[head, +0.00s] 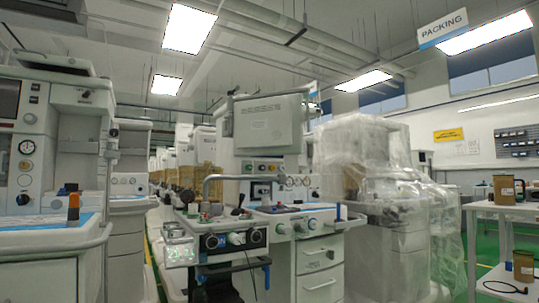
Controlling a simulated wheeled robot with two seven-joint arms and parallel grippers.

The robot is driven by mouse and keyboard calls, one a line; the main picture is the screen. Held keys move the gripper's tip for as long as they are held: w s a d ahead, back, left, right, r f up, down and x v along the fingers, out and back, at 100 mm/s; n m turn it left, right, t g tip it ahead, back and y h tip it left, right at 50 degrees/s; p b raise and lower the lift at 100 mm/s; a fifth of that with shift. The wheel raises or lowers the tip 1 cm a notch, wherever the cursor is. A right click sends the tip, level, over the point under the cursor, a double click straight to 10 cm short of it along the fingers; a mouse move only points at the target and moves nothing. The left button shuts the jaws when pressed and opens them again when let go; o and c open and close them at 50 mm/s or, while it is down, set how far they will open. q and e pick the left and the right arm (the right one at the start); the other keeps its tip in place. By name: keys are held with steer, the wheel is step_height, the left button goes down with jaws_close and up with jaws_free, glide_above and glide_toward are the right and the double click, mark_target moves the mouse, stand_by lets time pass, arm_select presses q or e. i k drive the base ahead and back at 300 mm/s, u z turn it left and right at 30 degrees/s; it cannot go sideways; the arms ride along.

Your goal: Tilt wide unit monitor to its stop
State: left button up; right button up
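A wide pale-grey monitor (268,121) sits high on the central anaesthesia cart (318,258). The face I see is a plain casing with a line of small print and a small label; no lit screen shows on it. It looks close to upright; I cannot tell its exact tilt. A grey bracket runs along its left side and top edge. Nothing of mine touches it in this view. Neither of my grippers is in view.
Below the monitor, a grey bent tube (226,178) and a control shelf (228,240) project forward. A plastic-wrapped unit (385,215) stands close on the right. Another cart (50,238) fills the left. A white table (503,212) with brown containers is far right.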

mark_target(271, 126)
steer(key=u, duration=0.25)
steer(key=i, duration=1)
steer(key=u, duration=0.1)
